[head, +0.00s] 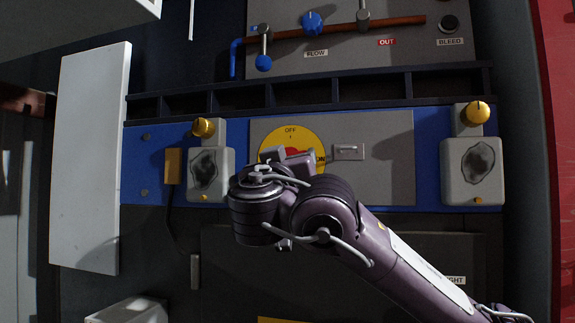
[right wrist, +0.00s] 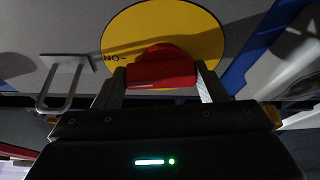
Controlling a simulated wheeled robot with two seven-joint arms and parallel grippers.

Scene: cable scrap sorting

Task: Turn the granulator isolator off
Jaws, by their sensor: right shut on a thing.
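The granulator isolator is a yellow disc (head: 311,140) with a red handle (head: 293,152) on a grey panel (head: 385,180). In the head view OFF is printed at the top of the disc and ON at its right. My right gripper, at the end of the purple arm, covers the lower part of the disc. In the right wrist view my right gripper (right wrist: 162,84) is shut on the red handle (right wrist: 162,68), one finger on each side, with the yellow disc (right wrist: 195,40) behind. Which mark the handle points to is hard to tell. My left gripper is out of view.
A metal hasp (head: 348,152) sits right of the disc and shows as a protruding loop (right wrist: 63,85) in the right wrist view. Grey boxes with yellow knobs (head: 203,128) (head: 477,112) flank the panel. A black slotted rail (head: 305,92) runs above, below a copper pipe (head: 395,22) with blue-handled valves.

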